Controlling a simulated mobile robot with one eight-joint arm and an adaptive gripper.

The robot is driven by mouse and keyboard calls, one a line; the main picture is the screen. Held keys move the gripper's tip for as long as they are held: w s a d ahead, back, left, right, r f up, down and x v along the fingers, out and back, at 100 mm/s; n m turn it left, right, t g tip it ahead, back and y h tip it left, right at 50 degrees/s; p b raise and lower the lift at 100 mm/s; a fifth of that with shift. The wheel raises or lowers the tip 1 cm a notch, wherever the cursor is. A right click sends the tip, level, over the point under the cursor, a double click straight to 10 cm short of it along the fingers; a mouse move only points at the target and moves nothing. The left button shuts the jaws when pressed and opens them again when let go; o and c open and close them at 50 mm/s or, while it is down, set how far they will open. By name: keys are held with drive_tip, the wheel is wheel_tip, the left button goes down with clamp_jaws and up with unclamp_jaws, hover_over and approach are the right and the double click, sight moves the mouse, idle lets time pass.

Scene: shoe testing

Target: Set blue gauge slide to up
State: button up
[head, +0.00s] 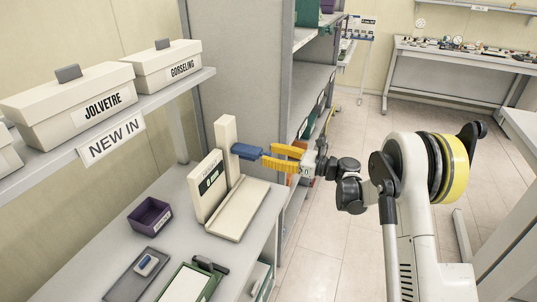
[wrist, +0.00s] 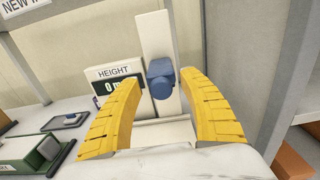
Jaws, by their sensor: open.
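In the wrist view the blue slide (wrist: 160,79) sits in front of the post (wrist: 154,35), between my two yellow fingers. My gripper (head: 270,156) is at the slide's height, with its fingers spread around or close beside the slide's outer end. In the wrist view my gripper (wrist: 162,92) is open, with gaps visible between the fingers and the slide. I cannot tell whether either finger touches it.
The gauge's display panel (head: 208,186) reads HEIGHT in the wrist view. Its base plate (head: 238,215) lies on the grey table (head: 185,184). A shelf (head: 160,100) with boxes is at the left.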

drive_tip(key=v, duration=1.1)
drive_tip(key=shift+d, duration=0.15)
